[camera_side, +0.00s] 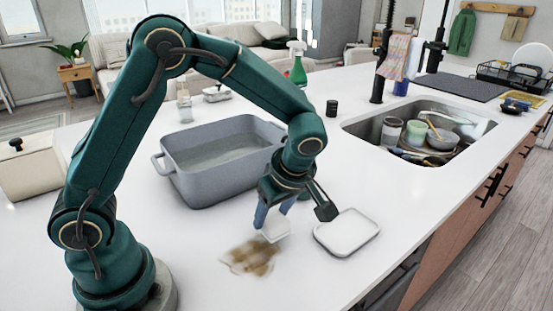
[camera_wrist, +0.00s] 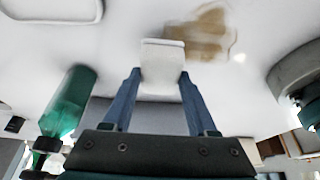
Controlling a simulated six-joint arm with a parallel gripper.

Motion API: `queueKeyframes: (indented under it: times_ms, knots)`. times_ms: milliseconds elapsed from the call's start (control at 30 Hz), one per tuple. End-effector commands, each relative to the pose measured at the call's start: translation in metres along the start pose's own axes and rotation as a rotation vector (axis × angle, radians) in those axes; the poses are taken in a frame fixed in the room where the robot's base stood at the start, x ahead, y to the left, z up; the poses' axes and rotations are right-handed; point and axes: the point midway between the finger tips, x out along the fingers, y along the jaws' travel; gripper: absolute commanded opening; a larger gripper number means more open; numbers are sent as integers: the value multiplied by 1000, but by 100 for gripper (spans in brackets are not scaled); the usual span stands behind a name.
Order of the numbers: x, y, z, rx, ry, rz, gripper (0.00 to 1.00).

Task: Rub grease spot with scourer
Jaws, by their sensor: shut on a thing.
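The grease spot (camera_side: 250,257) is a brown, uneven smear on the white counter, in front of the grey basin. It also shows at the top of the wrist view (camera_wrist: 207,32). My gripper (camera_side: 273,215) points down with its blue fingers shut on a small white scourer (camera_side: 275,230). In the wrist view the pale scourer (camera_wrist: 162,62) sits between the fingertips. The scourer is at the right upper edge of the spot in the side view. I cannot tell whether it touches the counter.
A white shallow tray (camera_side: 347,232) lies just right of my gripper. The large grey basin (camera_side: 225,185) stands behind it. A sink (camera_side: 425,133) with dishes is at the right. A green spray bottle (camera_side: 298,65) stands behind. The counter in front of the spot is clear.

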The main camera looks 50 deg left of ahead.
Motion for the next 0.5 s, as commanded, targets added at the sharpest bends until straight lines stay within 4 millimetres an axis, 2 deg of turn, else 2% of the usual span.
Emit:
queueKeyframes:
  times_ms: [500]
  knots:
    - [-41, 0, -17, -2, -1, 2, 0]
